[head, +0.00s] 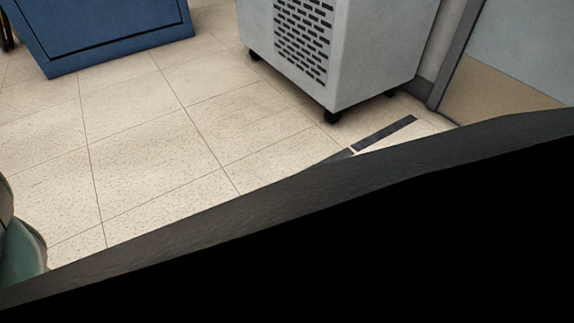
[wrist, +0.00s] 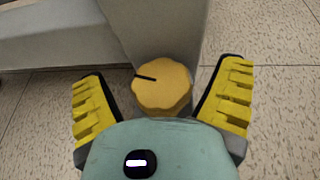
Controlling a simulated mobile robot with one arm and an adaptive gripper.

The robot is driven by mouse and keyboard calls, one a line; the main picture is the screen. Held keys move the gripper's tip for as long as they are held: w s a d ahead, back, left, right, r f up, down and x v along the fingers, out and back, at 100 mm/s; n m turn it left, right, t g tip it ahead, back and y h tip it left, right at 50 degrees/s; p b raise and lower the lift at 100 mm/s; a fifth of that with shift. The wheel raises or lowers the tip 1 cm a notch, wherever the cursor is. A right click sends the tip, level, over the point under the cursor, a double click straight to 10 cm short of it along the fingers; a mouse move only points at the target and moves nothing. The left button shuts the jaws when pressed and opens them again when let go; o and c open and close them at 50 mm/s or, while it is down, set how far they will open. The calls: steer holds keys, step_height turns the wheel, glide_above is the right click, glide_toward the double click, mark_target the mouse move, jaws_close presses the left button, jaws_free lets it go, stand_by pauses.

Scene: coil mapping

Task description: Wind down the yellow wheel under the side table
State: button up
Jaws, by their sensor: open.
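The yellow wheel (wrist: 162,86) is a scalloped knob with a dark mark on its upper left face. It shows in the wrist view, on a grey leg or post (wrist: 160,35). My gripper (wrist: 163,88) is open, with one yellow-padded finger to the left of the wheel and one to the right. Gaps show between the wheel and both fingers in this view; the depth between them cannot be told. The wheel's lower edge is close to my green gripper body. The wheel does not show in the head view.
In the head view, a dark panel edge (head: 300,190) covers the lower part. Beyond it are a grey vented cabinet (head: 375,55) on casters and a blue cabinet (head: 110,30). The tiled floor (head: 150,130) between is clear. A grey horizontal bar (wrist: 50,38) extends left in the wrist view.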

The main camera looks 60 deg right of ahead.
steer(key=shift+c, duration=0.3)
steer(key=c, duration=1.1)
steer(key=shift+f+m+t, duration=0.1)
steer(key=shift+m+t, duration=0.2)
steer(key=shift+t, duration=0.1)
steer(key=shift+c, duration=0.3)
steer(key=shift+s+f+m+t+h+b, duration=0.1)
steer(key=shift+m+t+h+b, duration=0.75)
steer(key=shift+m+t, duration=0.5)
steer(key=shift+r+m+t+h+b, duration=0.2)
steer(key=shift+m+t+h+b, duration=0.2)
steer(key=shift+m+t, duration=0.4)
steer(key=o, duration=1.2)
